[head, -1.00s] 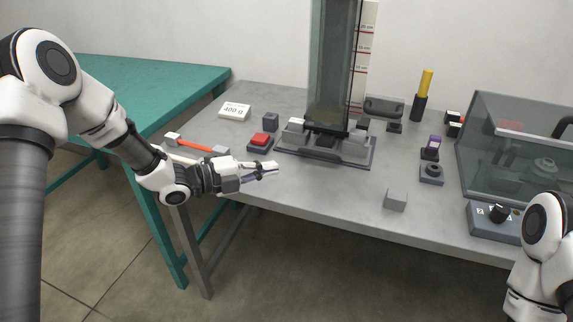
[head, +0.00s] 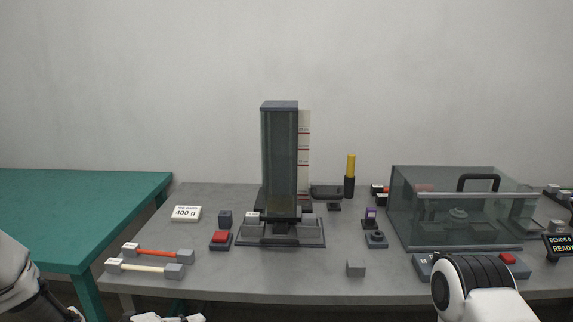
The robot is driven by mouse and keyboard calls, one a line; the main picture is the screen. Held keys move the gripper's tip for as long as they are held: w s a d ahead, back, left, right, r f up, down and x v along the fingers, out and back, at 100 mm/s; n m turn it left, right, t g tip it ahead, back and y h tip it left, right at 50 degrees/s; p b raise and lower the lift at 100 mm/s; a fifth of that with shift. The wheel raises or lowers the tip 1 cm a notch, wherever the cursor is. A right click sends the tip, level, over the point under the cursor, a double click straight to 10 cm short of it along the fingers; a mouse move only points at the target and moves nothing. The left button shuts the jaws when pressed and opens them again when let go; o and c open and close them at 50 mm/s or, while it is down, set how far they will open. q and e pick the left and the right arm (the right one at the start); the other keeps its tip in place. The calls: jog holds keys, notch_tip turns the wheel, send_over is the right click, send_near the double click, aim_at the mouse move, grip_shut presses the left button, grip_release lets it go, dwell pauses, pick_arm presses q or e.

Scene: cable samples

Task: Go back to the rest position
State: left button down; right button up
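The task names no object. Part of my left arm (head: 20,275) shows at the lower left corner, and small white parts of it touch the bottom edge further right. No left fingertips can be made out. My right arm (head: 475,290) shows at the bottom right, in front of the grey table's front edge. The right gripper is below or outside the picture. No held object is visible.

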pick_arm(q)
jog(key=s+d+f+n+g+y+p, duration=0.35)
jog(key=s+f+n+y+p, duration=0.35)
jog(key=s+f, duration=0.65)
jog(key=s+a+f+n+g+y, duration=0.1)
jog(key=s+a+n, duration=0.3)
jog(key=s+n, duration=0.5)
jog(key=s+a+f+n+g+y, duration=0.2)
jog(key=s+a+n+g+y, duration=0.1)
jog(key=s+n, duration=0.5)
jog(key=shift+s+a+f+n+g+y, duration=0.15)
jog(key=shift+s+a+n+g+y, duration=0.2)
jog(key=shift+a+n+g, duration=0.5)
